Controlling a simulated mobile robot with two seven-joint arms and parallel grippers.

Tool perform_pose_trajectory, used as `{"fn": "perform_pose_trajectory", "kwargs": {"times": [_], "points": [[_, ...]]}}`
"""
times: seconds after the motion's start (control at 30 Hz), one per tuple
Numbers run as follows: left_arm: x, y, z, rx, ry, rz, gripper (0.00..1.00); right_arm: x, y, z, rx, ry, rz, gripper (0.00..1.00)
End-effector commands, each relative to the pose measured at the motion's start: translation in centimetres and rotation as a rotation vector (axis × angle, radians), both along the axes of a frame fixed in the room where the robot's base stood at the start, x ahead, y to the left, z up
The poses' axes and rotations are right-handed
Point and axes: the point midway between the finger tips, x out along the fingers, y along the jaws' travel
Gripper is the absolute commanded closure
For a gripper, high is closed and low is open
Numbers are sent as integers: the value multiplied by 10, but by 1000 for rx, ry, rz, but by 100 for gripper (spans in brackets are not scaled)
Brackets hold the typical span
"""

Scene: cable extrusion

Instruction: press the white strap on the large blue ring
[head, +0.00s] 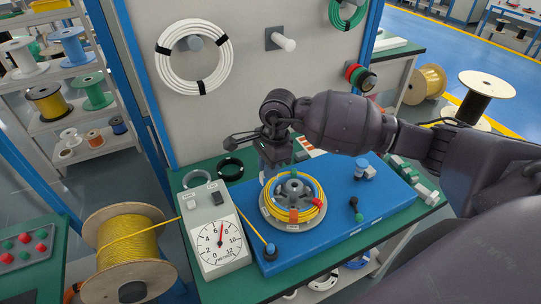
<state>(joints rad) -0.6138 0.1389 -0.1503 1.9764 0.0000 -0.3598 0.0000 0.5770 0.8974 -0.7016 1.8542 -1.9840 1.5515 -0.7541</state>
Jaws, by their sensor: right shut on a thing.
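A ring of yellow cable (316,215) lies around a grey winding reel (290,187) on the blue plate. My right gripper (277,160) reaches in from the right, pointing down at the ring's far edge. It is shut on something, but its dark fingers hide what. I cannot make out a white strap with certainty. No large blue ring shows on the reel; a partly hidden blue coil (357,262) lies under the bench. My left gripper is not in view.
The blue plate (345,205) lies on the green bench. A dial gauge (219,241) stands at its left. A yellow cable runs from a large spool (128,250) to a small guide (270,252). A white coil (193,57) hangs on the panel behind.

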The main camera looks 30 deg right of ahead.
Motion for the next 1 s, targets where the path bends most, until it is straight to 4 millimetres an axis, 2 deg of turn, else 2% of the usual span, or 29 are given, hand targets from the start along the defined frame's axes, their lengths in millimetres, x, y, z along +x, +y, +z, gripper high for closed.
{"fn": "perform_pose_trajectory", "kwargs": {"times": [0.37, 1.0], "points": [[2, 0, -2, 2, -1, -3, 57, 0, -2, -11, 1, -1, -56, 96], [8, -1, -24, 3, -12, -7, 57, 0, -2, -70, 0, 1, -52, 96]]}}
